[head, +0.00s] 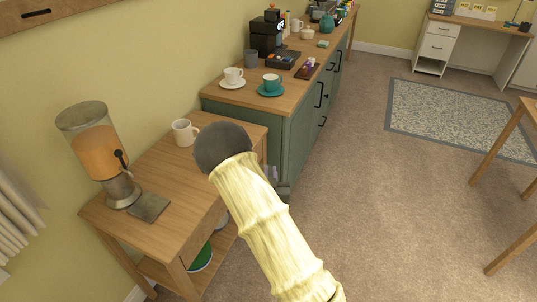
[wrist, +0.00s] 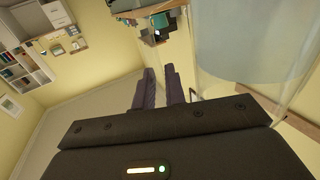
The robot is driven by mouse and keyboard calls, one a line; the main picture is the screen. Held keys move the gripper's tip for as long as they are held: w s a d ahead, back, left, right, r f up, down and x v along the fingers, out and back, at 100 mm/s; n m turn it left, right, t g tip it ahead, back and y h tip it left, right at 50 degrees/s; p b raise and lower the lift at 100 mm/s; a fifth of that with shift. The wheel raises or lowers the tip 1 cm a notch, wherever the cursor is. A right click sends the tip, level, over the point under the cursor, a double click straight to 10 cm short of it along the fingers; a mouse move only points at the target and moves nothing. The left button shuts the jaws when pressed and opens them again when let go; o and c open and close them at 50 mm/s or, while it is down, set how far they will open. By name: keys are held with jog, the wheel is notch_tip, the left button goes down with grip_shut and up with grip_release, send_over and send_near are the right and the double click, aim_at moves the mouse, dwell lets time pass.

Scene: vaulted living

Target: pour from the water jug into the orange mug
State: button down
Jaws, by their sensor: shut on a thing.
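In the wrist view, my gripper (wrist: 163,84) has its two dark fingers close together, shut on the water jug (wrist: 255,45). The jug is clear, holds pale bluish water and fills the right side of that view. Its lower part is hidden by the gripper body, and the exact grip point is hard to see. In the head view my arm hides the gripper and most of the jug; a small pale greyish piece shows beside the arm, which I cannot identify. I see no orange mug in either view.
A wooden side table (head: 160,185) carries a white mug (head: 185,132) and a drink dispenser (head: 97,150) with orange liquid. A green cabinet (head: 300,135) behind holds a white cup (head: 233,77), a teal cup (head: 271,83) and a coffee machine (head: 266,35). Carpet at right is open.

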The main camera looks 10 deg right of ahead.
jog(key=s+f+h, duration=0.1)
jog(key=s+f, duration=0.2)
jog(key=f, duration=0.2)
jog(key=shift+f+m, duration=0.25)
jog(key=shift+m, duration=0.15)
jog(key=shift+s, duration=0.1)
